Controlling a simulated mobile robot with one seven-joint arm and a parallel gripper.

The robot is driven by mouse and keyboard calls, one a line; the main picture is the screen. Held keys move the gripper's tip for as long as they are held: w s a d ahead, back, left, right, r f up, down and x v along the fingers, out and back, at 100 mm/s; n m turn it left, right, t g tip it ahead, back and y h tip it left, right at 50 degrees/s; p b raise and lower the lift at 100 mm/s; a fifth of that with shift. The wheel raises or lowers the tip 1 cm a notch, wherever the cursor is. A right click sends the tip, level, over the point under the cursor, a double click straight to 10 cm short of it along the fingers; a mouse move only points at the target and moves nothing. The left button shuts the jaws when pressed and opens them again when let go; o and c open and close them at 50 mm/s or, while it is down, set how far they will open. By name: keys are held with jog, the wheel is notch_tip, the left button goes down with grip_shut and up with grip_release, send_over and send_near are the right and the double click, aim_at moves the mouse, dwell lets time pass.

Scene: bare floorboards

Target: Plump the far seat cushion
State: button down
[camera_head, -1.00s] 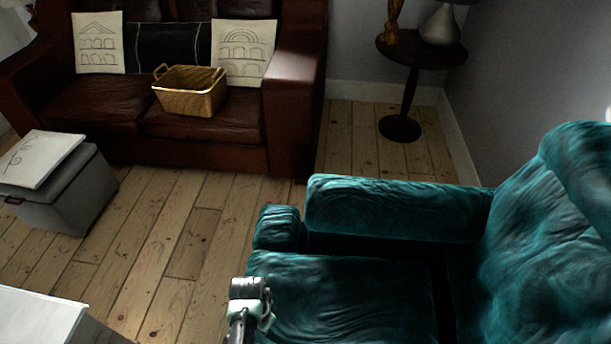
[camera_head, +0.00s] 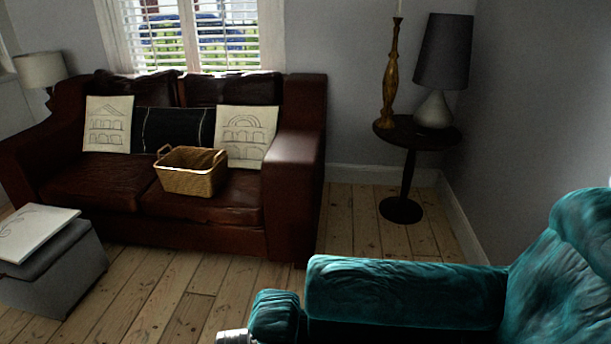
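A brown leather sofa (camera_head: 295,170) stands against the far wall under the window. Its left seat cushion (camera_head: 85,187) is bare, and its right seat cushion (camera_head: 225,203) has a wicker basket (camera_head: 192,180) on it. Two white cushions with building drawings, one on the left (camera_head: 108,125) and one on the right (camera_head: 245,137), lean on the backrest. A black cushion (camera_head: 170,130) leans between them. I cannot tell which cushion the task means. Only a small metal piece of my arm shows at the bottom edge; my gripper is not visible.
A teal armchair (camera_head: 400,295) fills the lower right. A round side table (camera_head: 415,134) holds a lamp (camera_head: 440,75) and a wooden candlestick (camera_head: 390,80). A grey box (camera_head: 55,275) with a white panel (camera_head: 35,230) stands at left. Bare floorboards (camera_head: 170,280) lie between.

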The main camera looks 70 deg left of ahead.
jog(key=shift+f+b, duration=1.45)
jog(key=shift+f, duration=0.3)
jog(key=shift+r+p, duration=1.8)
jog(key=shift+p, duration=0.05)
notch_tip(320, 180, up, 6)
jog(key=p, duration=0.6)
